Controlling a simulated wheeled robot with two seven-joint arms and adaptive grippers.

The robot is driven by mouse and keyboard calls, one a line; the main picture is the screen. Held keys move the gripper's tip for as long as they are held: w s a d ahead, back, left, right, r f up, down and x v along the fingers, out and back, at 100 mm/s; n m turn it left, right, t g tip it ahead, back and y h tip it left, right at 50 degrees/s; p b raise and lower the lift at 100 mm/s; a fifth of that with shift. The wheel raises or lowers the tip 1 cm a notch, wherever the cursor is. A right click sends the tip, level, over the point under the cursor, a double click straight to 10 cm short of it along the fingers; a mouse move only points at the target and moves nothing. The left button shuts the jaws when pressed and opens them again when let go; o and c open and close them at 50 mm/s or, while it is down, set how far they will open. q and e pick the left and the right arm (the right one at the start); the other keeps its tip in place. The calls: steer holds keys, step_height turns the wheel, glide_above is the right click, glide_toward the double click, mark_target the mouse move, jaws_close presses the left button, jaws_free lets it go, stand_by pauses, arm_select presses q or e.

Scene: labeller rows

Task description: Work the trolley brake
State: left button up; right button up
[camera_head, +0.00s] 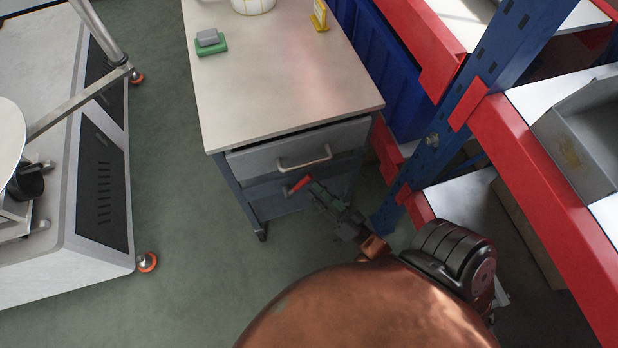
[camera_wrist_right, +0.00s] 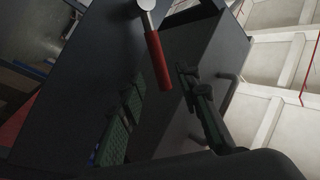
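The trolley (camera_head: 222,183) stands in the middle of the head view, with a pale top and a drawer. Its brake lever (camera_head: 301,184) has a red grip and sits on the front below the drawer handle. In the right wrist view the red lever (camera_wrist_right: 158,62) hangs from a pale metal pivot, tilted slightly. My right gripper (camera_head: 316,190) is at the lever's right end; it also shows in the wrist view (camera_wrist_right: 162,88). Its green-and-black fingers are apart, with the lever's free end between the tips in the picture. Contact cannot be told. My left gripper is out of view.
The drawer handle (camera_head: 304,160) sticks out just above the lever. A red-and-blue rack (camera_head: 470,110) stands close on the right. A green block (camera_head: 211,47) and a yellow item (camera_head: 319,17) are on the trolley top. Floor is clear left of the trolley.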

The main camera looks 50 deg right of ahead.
steer(key=shift+v, duration=1.3)
steer(key=shift+c, duration=0.3)
